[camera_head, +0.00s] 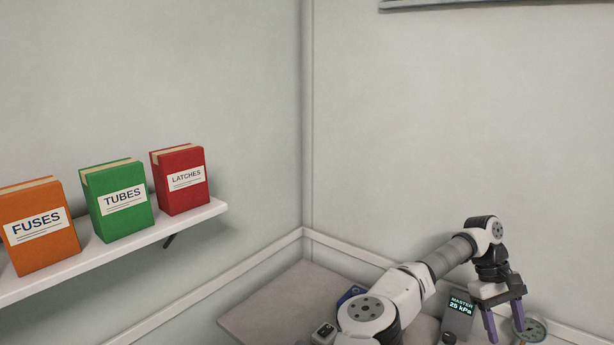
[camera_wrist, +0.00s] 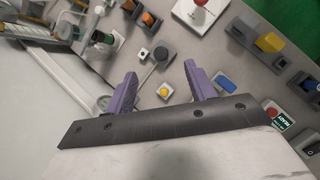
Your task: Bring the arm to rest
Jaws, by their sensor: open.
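My gripper (camera_head: 504,325) is at the lower right of the head view, with its purple fingers pointing down and spread apart. My arm reaches across the tabletop (camera_head: 262,303) toward the right wall. In the wrist view, the two purple fingers of my gripper (camera_wrist: 158,86) are well apart, and nothing is held between them. Below the fingers, several small devices lie on the table, among them a grey piece with a yellow button (camera_wrist: 165,91). In the head view, the fingertips are close to a round gauge (camera_head: 531,328); I cannot tell whether they touch it.
A grey device with a lit display reading MASTER 25 kPa (camera_head: 459,312) stands left of my gripper. A shelf (camera_head: 150,236) on the left wall holds red, green and orange boxes. The wrist view shows a blue-buttoned device (camera_wrist: 225,83) and a white pad (camera_wrist: 199,12).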

